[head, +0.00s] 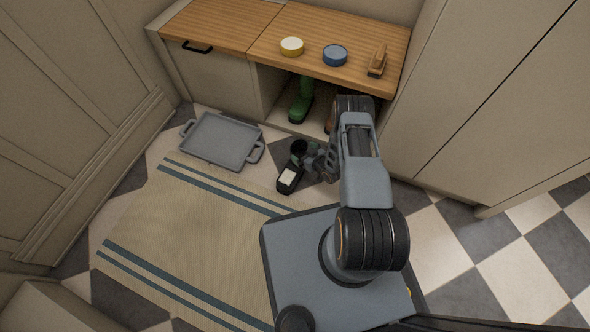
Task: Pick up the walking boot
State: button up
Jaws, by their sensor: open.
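A brown boot-like thing (329,120) stands in the open cubby under the bench. My arm hides most of it, so I cannot tell for sure that it is the walking boot. My gripper (308,160) is low over the floor in front of the cubby. It is open, small and dark in the head view, and its fingertips are hard to make out. A dark thing with a pale patch (289,179) shows right beside it; I cannot tell what it is or whether they touch.
A green boot (301,103) stands in the cubby. The wooden bench top (225,22) holds a yellow-sided tin (291,46), a blue tin (335,55) and a brush (377,61). A grey tray (221,140) lies on the floor by a striped mat (180,230). A tall cabinet (480,100) stands right.

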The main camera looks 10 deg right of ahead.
jog(key=shift+w+a+f, duration=0.15)
jog(key=shift+w+a, duration=0.05)
jog(key=shift+w, duration=0.15)
jog(key=c, duration=1.5)
